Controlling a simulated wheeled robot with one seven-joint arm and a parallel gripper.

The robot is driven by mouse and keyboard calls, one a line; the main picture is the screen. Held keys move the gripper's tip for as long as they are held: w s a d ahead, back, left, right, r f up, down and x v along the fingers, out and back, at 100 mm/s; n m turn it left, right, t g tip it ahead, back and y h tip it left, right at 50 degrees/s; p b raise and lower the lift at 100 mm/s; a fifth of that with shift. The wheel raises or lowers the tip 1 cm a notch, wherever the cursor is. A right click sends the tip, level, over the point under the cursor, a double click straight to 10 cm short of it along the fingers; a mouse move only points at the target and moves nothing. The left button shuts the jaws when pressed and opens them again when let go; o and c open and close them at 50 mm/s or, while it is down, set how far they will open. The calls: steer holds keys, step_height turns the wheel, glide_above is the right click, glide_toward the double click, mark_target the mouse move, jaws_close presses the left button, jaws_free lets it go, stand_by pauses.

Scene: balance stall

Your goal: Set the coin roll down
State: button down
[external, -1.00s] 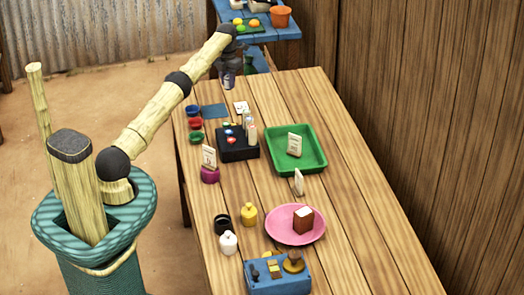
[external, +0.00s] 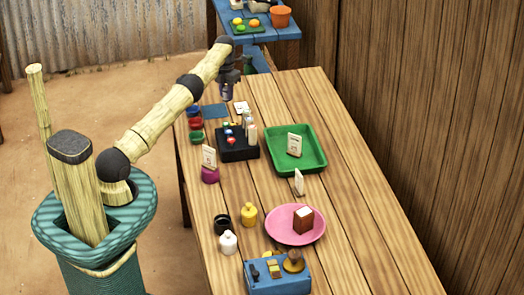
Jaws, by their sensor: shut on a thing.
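My gripper (external: 227,93) is at the far left end of the wooden table, above the area by the blue mat (external: 211,111). It points down and is shut on a small bluish thing, which I take to be the coin roll (external: 227,96). The fingers hide most of it, and its exact shape is too small to tell. It looks held above the mat's right side; I cannot tell how large the gap is, or whether it touches anything.
Blue, red and green cups (external: 195,124) stand left of a black tray (external: 238,152) with several small items. A green tray (external: 312,162), pink plate (external: 310,236) and blue box (external: 270,283) are nearer. The table's right side is clear.

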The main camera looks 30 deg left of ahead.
steer(key=shift+f+p, duration=0.35)
steer(key=shift+f, duration=2.75)
steer(key=shift+f+p, duration=0.3)
steer(key=shift+f, duration=1.55)
steer(key=shift+f, duration=0.15)
steer(key=c, duration=1.1)
jaws_free()
steer(key=shift+c, duration=0.2)
